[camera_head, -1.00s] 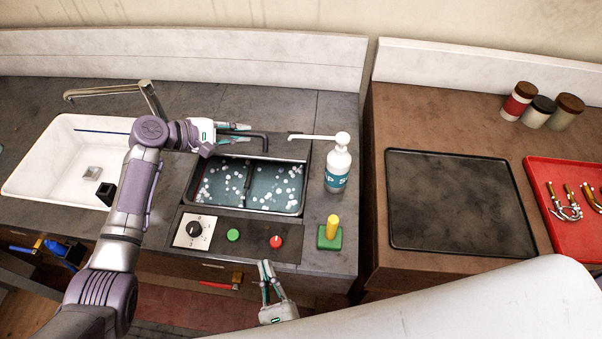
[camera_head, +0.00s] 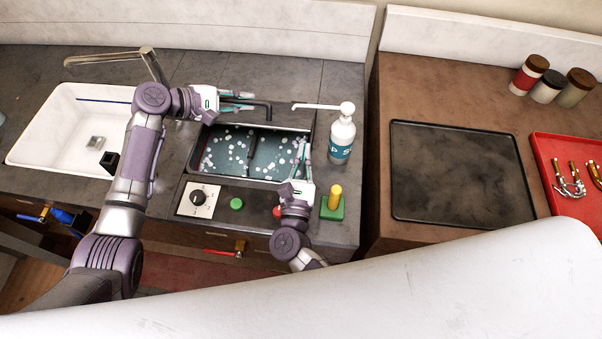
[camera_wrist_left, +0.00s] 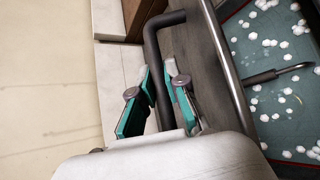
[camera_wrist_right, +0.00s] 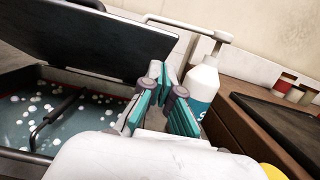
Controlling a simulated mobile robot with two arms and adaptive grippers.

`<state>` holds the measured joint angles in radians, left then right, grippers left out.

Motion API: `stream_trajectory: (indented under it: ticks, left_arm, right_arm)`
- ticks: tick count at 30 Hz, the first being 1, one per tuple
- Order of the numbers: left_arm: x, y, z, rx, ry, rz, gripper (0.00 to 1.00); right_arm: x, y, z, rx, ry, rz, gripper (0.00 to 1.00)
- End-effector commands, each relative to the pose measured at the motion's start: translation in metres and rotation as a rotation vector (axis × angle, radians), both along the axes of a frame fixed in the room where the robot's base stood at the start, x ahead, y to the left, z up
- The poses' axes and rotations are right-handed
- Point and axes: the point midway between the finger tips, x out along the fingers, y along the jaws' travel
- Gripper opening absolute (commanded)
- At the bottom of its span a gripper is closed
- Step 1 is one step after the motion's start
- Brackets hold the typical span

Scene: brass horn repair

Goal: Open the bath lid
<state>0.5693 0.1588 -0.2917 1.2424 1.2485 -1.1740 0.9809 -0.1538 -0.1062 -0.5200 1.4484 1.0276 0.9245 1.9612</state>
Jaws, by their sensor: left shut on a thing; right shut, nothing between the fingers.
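The bath (camera_head: 207,172) is a sunken tank of teal liquid with white bits on it. Its dark lid (camera_wrist_right: 100,35) stands raised and tilted over the bath in the right wrist view; in the head view it is almost edge-on. My left gripper (camera_head: 246,101) is shut on the black bar handle (camera_head: 268,112) at the bath's back edge. The handle (camera_wrist_left: 152,45) passes between its fingers in the left wrist view. My right gripper (camera_head: 301,145) is shut and empty above the bath's right end; its fingertips (camera_wrist_right: 160,74) show near the lid's right side.
A white pump bottle (camera_head: 342,140) stands close to the right gripper. A yellow knob on a green block (camera_head: 333,205), a green button (camera_head: 237,203) and a dial panel (camera_head: 198,200) lie along the front. A white sink (camera_head: 40,150) is at left.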

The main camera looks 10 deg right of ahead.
Motion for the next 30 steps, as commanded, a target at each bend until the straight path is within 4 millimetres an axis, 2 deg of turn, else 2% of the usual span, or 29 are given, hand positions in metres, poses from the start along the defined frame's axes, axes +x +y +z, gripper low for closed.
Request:
stream_trajectory:
  ticks: [6,18,24,30]
  left_arm:
    - [0.000,0.000,0.000,0.000,-0.001,0.001,0.00]
    - [0.000,0.000,0.000,0.000,-0.001,0.001,0.00]
    - [-0.001,0.000,-0.001,0.002,0.002,-0.001,0.00]
    - [-0.003,0.000,-0.005,0.006,0.010,-0.006,0.00]
  right_arm:
    - [0.011,-0.004,0.017,0.000,0.001,0.000,0.00]
    - [0.013,-0.004,0.020,-0.001,0.001,0.000,0.00]
    - [0.022,-0.008,0.036,0.002,-0.003,-0.003,0.00]
    - [0.023,-0.009,0.038,-0.001,-0.008,-0.004,0.00]
